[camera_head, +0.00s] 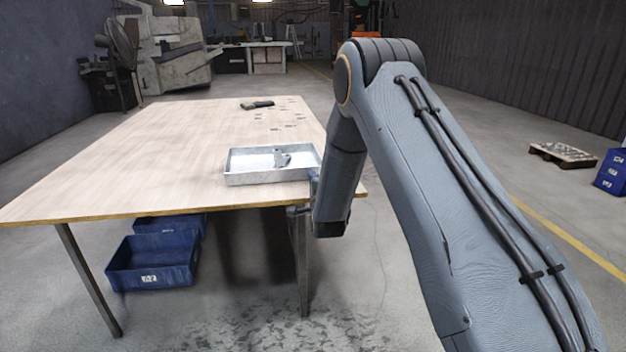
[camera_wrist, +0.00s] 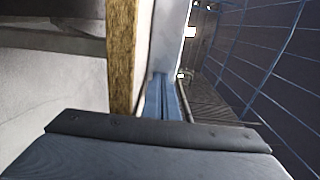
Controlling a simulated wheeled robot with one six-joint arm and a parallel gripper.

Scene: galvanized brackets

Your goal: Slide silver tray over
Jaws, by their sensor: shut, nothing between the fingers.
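A shallow silver tray (camera_head: 262,178) sits on the wooden table (camera_head: 130,165), near its right front corner. A small grey metal piece (camera_head: 282,159) lies inside it. My gripper (camera_head: 313,183) is at the tray's right front corner, beside the table's edge and partly hidden by my wrist. In the wrist view, the closed blue fingers of my gripper (camera_wrist: 161,82) reach toward a pale metal wall that looks like the tray (camera_wrist: 168,38). Nothing is between the fingers. The tips are at or very near the wall; I cannot tell whether they touch.
The table's edge (camera_wrist: 122,55) runs close beside my fingers in the wrist view. A dark object (camera_head: 257,105) and several small pieces (camera_head: 275,128) lie toward the table's back. The tabletop left of the tray is clear. Blue bins (camera_head: 152,270) stand under the table.

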